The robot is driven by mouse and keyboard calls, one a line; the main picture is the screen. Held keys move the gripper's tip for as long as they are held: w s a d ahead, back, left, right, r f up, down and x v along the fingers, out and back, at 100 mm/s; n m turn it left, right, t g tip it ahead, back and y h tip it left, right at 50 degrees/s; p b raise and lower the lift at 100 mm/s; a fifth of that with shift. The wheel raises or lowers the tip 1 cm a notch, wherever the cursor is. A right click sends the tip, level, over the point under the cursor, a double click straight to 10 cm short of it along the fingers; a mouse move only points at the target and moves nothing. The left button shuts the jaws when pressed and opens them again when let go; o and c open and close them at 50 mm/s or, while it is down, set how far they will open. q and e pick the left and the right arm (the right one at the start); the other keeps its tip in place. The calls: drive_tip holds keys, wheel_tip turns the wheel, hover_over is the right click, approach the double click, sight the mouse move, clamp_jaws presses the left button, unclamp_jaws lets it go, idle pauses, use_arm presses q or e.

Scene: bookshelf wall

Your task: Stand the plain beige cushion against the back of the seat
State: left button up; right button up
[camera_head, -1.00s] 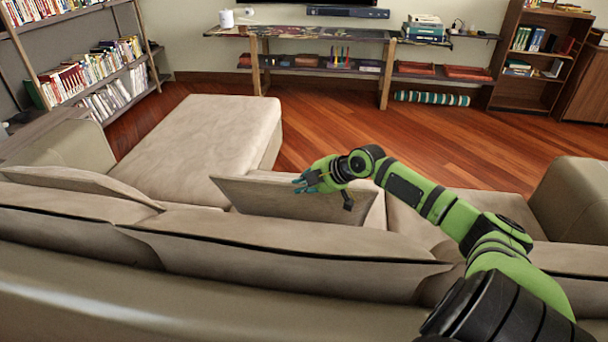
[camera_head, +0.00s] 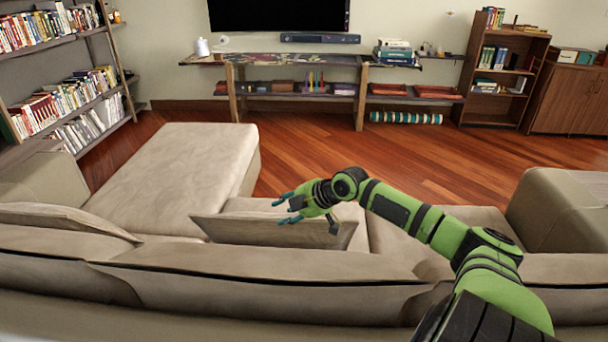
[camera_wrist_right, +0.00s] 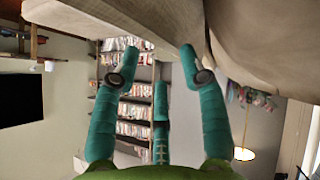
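The plain beige cushion (camera_head: 245,231) stands on its edge, leaning, on the middle seat just in front of the sofa's backrest (camera_head: 250,275). Its lower part is hidden behind the backrest, so I cannot tell how closely it touches. My right gripper (camera_head: 284,207) is at the cushion's upper edge with its teal fingers spread. In the right wrist view the fingers (camera_wrist_right: 155,65) are open, with nothing between them; beige upholstery fills the top of that view. My left gripper is not in view.
Another beige cushion (camera_head: 65,217) leans at the left seat. The chaise (camera_head: 180,165) extends forward at left, and an armrest (camera_head: 560,210) stands at right. Bookshelves (camera_head: 65,90) line the left wall.

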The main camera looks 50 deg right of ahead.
drive_tip(key=v, duration=1)
drive_tip(key=shift+r, duration=0.25)
idle(0.7)
